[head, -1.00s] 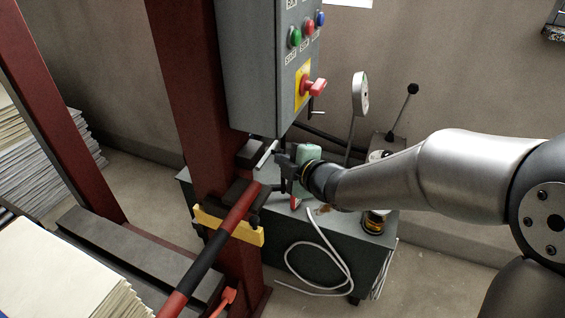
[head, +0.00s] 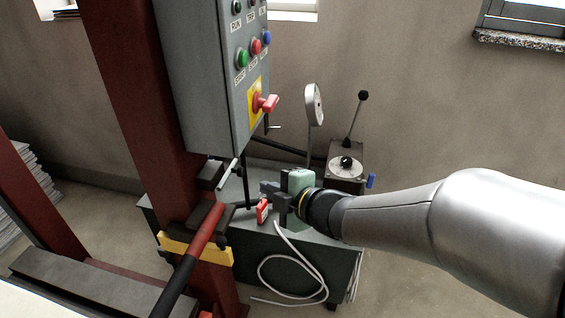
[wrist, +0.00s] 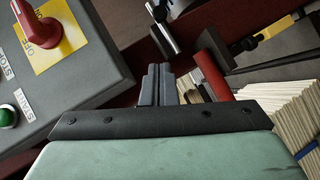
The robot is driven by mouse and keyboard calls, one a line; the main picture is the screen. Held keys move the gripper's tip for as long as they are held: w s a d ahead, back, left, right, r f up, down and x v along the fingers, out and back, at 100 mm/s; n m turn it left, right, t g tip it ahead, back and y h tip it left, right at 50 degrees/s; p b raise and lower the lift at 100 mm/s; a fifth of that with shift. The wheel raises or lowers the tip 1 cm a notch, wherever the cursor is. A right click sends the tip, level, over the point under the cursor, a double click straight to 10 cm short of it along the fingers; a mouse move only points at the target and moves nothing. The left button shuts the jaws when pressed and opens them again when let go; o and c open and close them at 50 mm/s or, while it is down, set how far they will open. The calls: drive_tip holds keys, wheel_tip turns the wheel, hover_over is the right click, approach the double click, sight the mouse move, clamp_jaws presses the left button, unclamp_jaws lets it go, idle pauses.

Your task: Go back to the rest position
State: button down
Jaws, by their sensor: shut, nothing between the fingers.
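My gripper (head: 266,188) is in the middle of the head view, at the end of my arm, which reaches in from the right. It points left toward the dark red press column (head: 158,120). In the wrist view its two grey fingers (wrist: 158,84) are together with nothing between them. The gripper appears in front of the grey-topped cabinet (head: 165,205); its exact height above it is hard to tell.
A grey control box (head: 205,85) with a red switch (head: 265,103) hangs above and left of my gripper. A red-and-black handle (head: 205,230) sticks out below left. A gauge (head: 314,104) and a lever (head: 356,118) stand behind. Stacked sheets (wrist: 275,105) show in the wrist view.

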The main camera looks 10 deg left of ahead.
drive_tip(key=d+f+m+h+p, duration=0.25)
drive_tip(key=d+m+h, duration=0.95)
drive_tip(key=d, duration=0.8)
drive_tip(key=s+d+m+g+p, duration=0.1)
drive_tip(key=s+d+m+g, duration=0.2)
drive_tip(key=s+m, duration=0.3)
drive_tip(key=s+d+f+m+g+p, duration=0.1)
drive_tip(key=s+d+m+g, duration=0.3)
drive_tip(key=s, duration=0.6)
drive_tip(key=m, duration=0.2)
drive_tip(key=shift+s+f+m+g, duration=0.15)
drive_tip(key=shift+s+m+g, duration=0.15)
drive_tip(key=shift+m, duration=0.1)
drive_tip(key=c, duration=2.1)
unclamp_jaws()
drive_tip(key=shift+c, duration=0.2)
